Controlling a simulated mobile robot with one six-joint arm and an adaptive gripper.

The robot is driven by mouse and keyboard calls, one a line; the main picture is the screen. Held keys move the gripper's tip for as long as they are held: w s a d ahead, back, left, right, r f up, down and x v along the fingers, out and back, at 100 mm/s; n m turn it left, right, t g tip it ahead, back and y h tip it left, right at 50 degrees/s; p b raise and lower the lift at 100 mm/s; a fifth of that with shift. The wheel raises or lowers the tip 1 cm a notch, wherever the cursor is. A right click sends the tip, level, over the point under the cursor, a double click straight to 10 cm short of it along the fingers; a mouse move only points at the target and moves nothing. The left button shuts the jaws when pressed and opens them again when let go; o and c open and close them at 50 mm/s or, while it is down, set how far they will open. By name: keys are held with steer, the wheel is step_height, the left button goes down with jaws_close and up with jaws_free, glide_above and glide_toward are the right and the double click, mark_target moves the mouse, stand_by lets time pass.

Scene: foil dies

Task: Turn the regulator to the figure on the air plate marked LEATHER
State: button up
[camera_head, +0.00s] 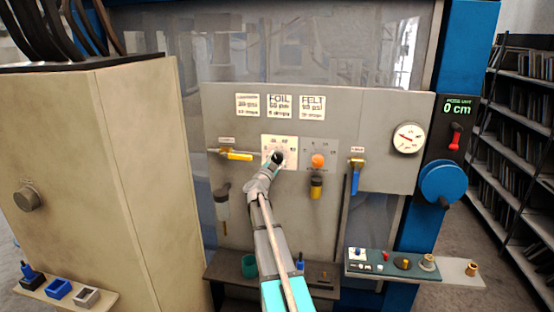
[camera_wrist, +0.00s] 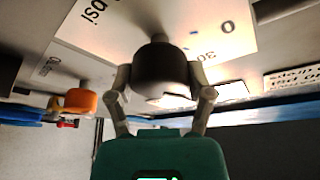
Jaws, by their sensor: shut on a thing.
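The regulator knob (camera_wrist: 162,70) is black and sits in front of a white dial plate (camera_wrist: 215,35) with "psi" and figures on it. In the head view the knob (camera_head: 277,156) is mostly covered by my gripper, and its dial (camera_head: 291,144) shows around it. My gripper (camera_wrist: 160,90) has one finger on each side of the knob and is shut on it. It also shows in the head view (camera_head: 273,165). Three air plates hang above: the left plate (camera_head: 248,106), whose heading is too small to read surely, FOIL (camera_head: 280,107) and FELT (camera_head: 312,107). The knob's pointer is hidden.
An orange knob (camera_head: 318,161) is close to the right of the dial. A yellow-handled valve (camera_head: 238,156) is to the left and a blue-handled valve (camera_head: 355,178) to the right. A round gauge (camera_head: 408,138) is farther right. A shelf with small parts (camera_head: 398,264) stands below.

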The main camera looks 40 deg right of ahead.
steer(key=shift+w, duration=0.1)
steer(key=o, duration=1.1)
steer(key=shift+n, duration=0.5)
